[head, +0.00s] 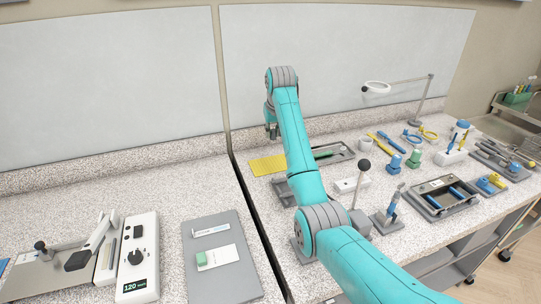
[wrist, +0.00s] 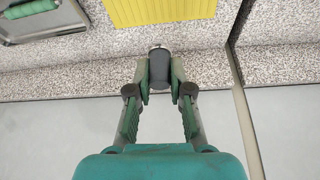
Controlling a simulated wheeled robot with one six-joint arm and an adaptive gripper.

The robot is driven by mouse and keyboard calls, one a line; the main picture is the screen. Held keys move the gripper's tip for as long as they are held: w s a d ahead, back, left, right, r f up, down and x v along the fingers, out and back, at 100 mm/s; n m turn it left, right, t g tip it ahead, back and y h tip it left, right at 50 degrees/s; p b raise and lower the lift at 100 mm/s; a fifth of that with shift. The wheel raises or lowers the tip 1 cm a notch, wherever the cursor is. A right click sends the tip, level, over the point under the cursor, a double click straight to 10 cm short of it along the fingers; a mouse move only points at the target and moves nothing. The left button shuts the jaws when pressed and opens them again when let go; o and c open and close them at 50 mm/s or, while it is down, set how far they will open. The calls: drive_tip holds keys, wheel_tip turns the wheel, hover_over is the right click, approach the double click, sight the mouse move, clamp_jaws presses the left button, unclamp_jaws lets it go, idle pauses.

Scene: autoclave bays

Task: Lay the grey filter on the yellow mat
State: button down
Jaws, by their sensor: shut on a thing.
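My gripper (wrist: 160,88) is shut on the grey filter (wrist: 160,72), a dark, short rounded piece with a pale end, held between the fingertips. In the head view my gripper (head: 271,131) hangs above the back of the bench, and the filter is too small there to tell apart from the fingers. The yellow mat (head: 266,166) lies flat on the speckled bench, below the gripper in the head view and partly behind my arm. The mat (wrist: 160,10) also shows at the top of the wrist view, apart from the filter. Its visible surface is bare.
A grey tray (head: 346,151) with a green roller (head: 325,154) stands right of the mat. A seam between benches runs left of it. A black-knobbed lever (head: 364,165), a magnifier lamp (head: 376,88) and several small tools fill the right. The wall panels stand close behind.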

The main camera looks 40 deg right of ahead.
wheel_tip(320, 180, down, 9)
idle(0.4)
drive_tip(key=shift+f, duration=0.1)
drive_tip(key=c, duration=1.1)
unclamp_jaws()
drive_tip(key=shift+o, duration=0.2)
drive_tip(key=v, duration=1.2)
